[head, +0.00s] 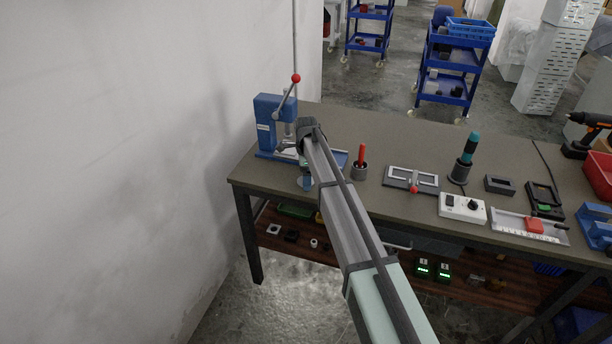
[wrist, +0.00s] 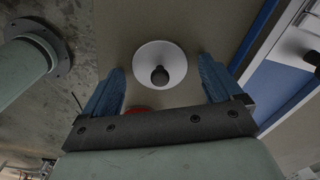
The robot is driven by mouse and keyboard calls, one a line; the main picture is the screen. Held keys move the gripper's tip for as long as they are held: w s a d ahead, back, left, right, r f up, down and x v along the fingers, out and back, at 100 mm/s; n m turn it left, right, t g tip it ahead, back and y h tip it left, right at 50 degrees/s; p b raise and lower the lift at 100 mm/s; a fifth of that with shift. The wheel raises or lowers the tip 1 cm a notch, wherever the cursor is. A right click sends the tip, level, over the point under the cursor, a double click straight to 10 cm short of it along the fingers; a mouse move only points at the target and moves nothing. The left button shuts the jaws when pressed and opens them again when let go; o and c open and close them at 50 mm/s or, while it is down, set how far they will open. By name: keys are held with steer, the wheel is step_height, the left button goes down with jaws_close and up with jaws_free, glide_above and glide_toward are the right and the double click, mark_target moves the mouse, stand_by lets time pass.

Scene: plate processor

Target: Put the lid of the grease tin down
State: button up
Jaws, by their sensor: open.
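The lid (wrist: 174,56) is a pale round disc with a dark knob in its middle. In the wrist view it appears to lie on the grey-brown bench top, beyond and between the two blue fingers of my open gripper (wrist: 160,68). The fingers hold nothing and show gaps to the lid on both sides. A red round edge (wrist: 138,111) shows just behind the lid, mostly hidden by my gripper; I cannot tell whether it is the grease tin. In the head view my gripper (head: 306,182) is over the bench's left end, and my arm hides the lid.
A blue press (head: 268,125) with a red-knobbed lever stands at the bench's back left. A red-handled tool in a dark holder (head: 359,170) stands right of my arm. The bench (head: 245,180) ends close by at left.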

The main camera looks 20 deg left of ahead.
step_height(320, 180, up, 12)
steer(key=shift+r, duration=0.15)
stand_by(0.7)
